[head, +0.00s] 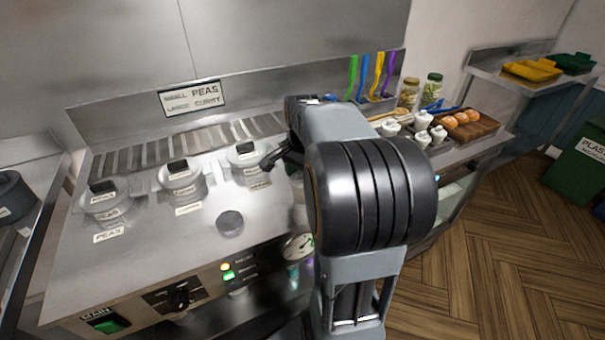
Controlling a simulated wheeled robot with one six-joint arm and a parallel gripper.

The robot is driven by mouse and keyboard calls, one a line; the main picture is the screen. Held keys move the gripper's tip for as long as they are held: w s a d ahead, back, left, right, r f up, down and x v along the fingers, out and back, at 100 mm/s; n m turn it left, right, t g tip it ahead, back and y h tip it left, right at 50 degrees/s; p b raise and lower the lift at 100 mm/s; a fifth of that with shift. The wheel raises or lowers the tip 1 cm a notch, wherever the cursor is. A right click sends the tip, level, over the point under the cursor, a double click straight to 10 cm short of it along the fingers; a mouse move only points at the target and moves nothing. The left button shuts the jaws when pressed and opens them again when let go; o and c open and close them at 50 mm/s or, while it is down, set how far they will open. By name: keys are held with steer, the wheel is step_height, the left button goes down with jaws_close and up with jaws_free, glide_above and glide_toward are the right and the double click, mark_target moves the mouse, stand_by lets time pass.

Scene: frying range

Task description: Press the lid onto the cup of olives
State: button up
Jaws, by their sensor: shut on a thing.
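Three grey round cups stand in a row on the steel counter: the left one (106,203), the middle one (183,187) and the right one (240,166). Each has a dark block on top and a small label. The label PEAS reads at the left cup; I cannot read olives on any. A grey round disc (230,222), possibly a lid, lies in front of them. My gripper (268,163) is at the right side of the right cup, partly hidden by my arm. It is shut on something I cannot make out. Whether it touches the cup is unclear.
A sign (192,97) stands on the back ledge. Coloured utensils (378,75), jars (433,85), small white cups (422,120) and a board (478,127) with round orange-brown items are at right. Bare counter lies left of the disc.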

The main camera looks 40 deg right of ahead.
steer(key=o, duration=1)
steer(key=shift+r, duration=0.1)
steer(key=shift+r+p, duration=3.1)
steer(key=shift+r, duration=0.35)
steer(key=shift+c, duration=0.5)
jaws_close()
